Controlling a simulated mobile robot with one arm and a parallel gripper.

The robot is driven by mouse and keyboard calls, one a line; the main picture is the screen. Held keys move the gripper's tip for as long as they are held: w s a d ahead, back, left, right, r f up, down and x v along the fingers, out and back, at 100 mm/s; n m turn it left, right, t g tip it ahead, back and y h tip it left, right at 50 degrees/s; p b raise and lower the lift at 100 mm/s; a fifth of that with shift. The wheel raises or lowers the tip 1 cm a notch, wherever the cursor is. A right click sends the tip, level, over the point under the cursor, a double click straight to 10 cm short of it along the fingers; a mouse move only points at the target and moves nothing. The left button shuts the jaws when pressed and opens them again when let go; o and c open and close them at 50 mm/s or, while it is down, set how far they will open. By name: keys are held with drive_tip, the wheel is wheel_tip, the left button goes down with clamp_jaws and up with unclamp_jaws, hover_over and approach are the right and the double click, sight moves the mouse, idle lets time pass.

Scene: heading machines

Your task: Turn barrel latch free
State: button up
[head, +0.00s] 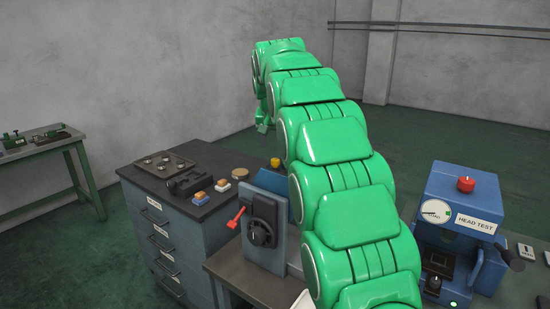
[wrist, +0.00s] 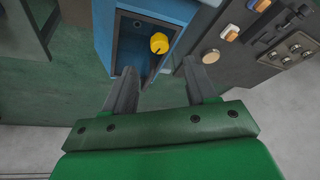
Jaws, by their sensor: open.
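No part is labelled as the barrel latch, and I cannot tell for certain which one it is. In the wrist view a yellow round knob (wrist: 159,43) sits on the dark front panel of a blue housing (wrist: 183,22). My gripper (wrist: 160,66) is open and empty, its two dark fingers apart and pointing toward that housing, with the knob beyond the fingertips, apart from them. In the head view a grey upright plate (head: 281,244) carries a black rotary knob (head: 262,232) and a red lever (head: 236,217). My green arm hides much of the area behind it.
A drawer cabinet (head: 150,228) stands at left, with a tray (head: 163,164) and orange-topped blocks (head: 201,197) on top. A blue head-test machine (head: 464,190) stands at right. A green side table (head: 40,148) is at far left. Open floor lies behind.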

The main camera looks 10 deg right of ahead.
sight(275, 160)
drive_tip(key=shift+x, duration=3.95)
drive_tip(key=shift+s, duration=0.1)
clamp_jaws()
drive_tip(key=shift+d+n+y, duration=0.1)
drive_tip(key=shift+n+y, duration=0.5)
drive_tip(key=shift+n, duration=1)
unclamp_jaws()
